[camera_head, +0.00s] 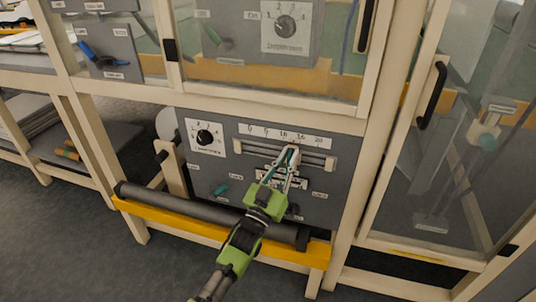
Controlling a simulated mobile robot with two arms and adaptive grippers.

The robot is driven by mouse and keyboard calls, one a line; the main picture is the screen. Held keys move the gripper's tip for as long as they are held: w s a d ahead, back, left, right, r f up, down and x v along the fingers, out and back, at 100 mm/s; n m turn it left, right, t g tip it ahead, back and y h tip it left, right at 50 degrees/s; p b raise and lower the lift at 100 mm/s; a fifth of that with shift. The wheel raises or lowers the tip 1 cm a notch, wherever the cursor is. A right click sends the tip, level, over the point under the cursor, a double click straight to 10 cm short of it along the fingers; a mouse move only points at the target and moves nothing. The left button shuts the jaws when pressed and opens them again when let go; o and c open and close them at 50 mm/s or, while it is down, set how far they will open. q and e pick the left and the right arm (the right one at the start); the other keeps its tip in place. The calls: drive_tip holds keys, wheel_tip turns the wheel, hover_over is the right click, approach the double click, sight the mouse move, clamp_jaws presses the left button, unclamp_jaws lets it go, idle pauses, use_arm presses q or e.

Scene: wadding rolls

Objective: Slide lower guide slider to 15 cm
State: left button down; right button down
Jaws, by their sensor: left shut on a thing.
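The lower guide panel (215,170) is a dark grey board low in the machine frame. It has a white scale strip (284,136) with several marks, and pale guide rails (320,159) below it. My left gripper (290,157) is in front of the rails, with its fingers shut on the guide slider. Its fingertips sit below the scale, a little right of the strip's middle. The slider is mostly hidden by the fingers, so its exact reading cannot be told. My right gripper is not in view.
A dial (205,137) is at the panel's upper left, with a small teal lever (220,190) below. A dark roller (200,211) and yellow bar (190,220) run across the front under my arm. A glass door with a black handle (432,95) stands at right.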

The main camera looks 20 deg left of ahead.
use_arm(q)
drive_tip(key=shift+d, duration=1.2)
drive_tip(key=shift+s+f, duration=0.1)
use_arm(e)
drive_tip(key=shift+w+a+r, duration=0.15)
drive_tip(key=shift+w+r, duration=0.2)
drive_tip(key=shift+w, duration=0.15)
use_arm(q)
drive_tip(key=c, duration=2.1)
unclamp_jaws()
drive_tip(key=shift+c, duration=0.2)
drive_tip(key=shift+s+a, duration=0.1)
drive_tip(key=shift+s, duration=0.05)
drive_tip(key=v, duration=1.1)
drive_tip(key=shift+s, duration=0.3)
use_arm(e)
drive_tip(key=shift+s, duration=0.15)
